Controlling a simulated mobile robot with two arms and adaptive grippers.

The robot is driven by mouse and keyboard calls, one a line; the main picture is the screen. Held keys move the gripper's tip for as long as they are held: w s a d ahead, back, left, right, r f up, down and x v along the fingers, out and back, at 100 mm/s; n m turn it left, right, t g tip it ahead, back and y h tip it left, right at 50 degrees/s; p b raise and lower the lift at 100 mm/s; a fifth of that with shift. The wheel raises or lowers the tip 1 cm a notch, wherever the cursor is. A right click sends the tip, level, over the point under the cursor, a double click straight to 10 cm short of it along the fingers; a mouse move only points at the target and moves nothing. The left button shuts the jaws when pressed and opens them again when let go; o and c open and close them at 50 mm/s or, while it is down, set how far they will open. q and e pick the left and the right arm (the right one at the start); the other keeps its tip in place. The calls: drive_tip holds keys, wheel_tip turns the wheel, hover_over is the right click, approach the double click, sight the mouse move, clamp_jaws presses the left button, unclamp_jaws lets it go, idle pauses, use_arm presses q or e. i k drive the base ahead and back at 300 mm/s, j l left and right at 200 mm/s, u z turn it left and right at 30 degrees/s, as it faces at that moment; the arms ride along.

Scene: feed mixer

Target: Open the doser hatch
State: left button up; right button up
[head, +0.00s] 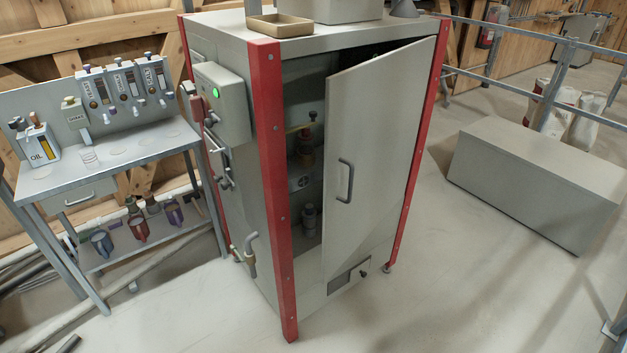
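A tall grey cabinet with red corner posts (277,180) stands in the middle of the head view. Its large grey front door (385,150) is partly open, with a gap on its left side. The door has a dark vertical handle (345,181). Through the gap, brownish fittings (305,148) show in the dark interior. A small panel with a dark window (349,276) sits low on the front, below the door. I cannot tell which part is the doser hatch. Neither of my grippers is in view.
A control box with a green light (222,100) and a pipe tap (249,252) protrude from the cabinet's left side. A low grey box (535,175) stands right. The front floor is clear.

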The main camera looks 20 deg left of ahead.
sight(374, 107)
drive_tip(key=i+l+u, duration=0.1)
drive_tip(key=u, duration=0.35)
drive_tip(key=i+l+u, duration=0.1)
drive_tip(key=u, duration=0.35)
drive_tip(key=l+u, duration=0.2)
drive_tip(key=u, duration=0.2)
drive_tip(key=i+l+u, duration=0.1)
drive_tip(key=u, duration=0.35)
drive_tip(key=l+u, duration=0.25)
drive_tip(key=u, duration=0.2)
